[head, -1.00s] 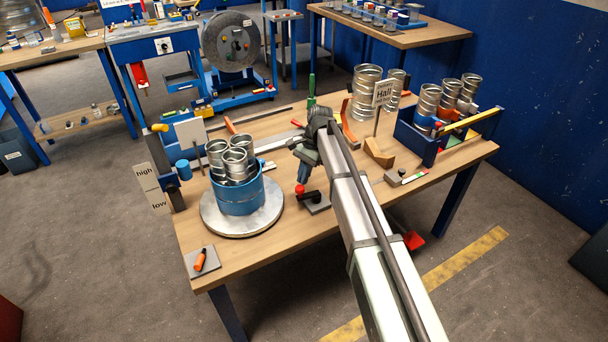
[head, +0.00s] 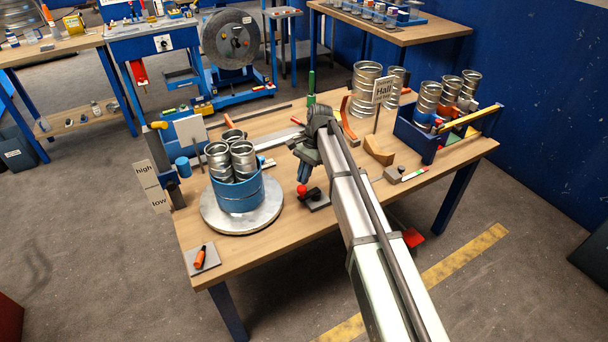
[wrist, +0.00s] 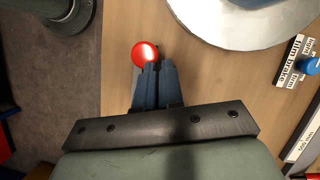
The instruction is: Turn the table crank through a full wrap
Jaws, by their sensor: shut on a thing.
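The table crank has a red ball knob (head: 302,189) on a short dark arm over a grey plate, near the front middle of the workbench. My gripper (head: 304,181) points down at the knob from above. In the wrist view its blue fingers (wrist: 156,66) are close together, with the red knob (wrist: 145,53) at their tips; the fingers hide the grip itself. The round grey turntable (head: 211,218) is left of the crank and carries a blue drum (head: 239,194) with several upright silver duct pieces (head: 243,159). The turntable edge also shows in the wrist view (wrist: 230,40).
A sign with "high" and "low" (head: 152,187) stands left of the turntable. An orange-handled tool (head: 200,257) lies on a plate at the front left corner. Wooden wedges (head: 378,151), a Hall sign (head: 383,91) and a blue crate (head: 414,141) of ducts stand right of my arm.

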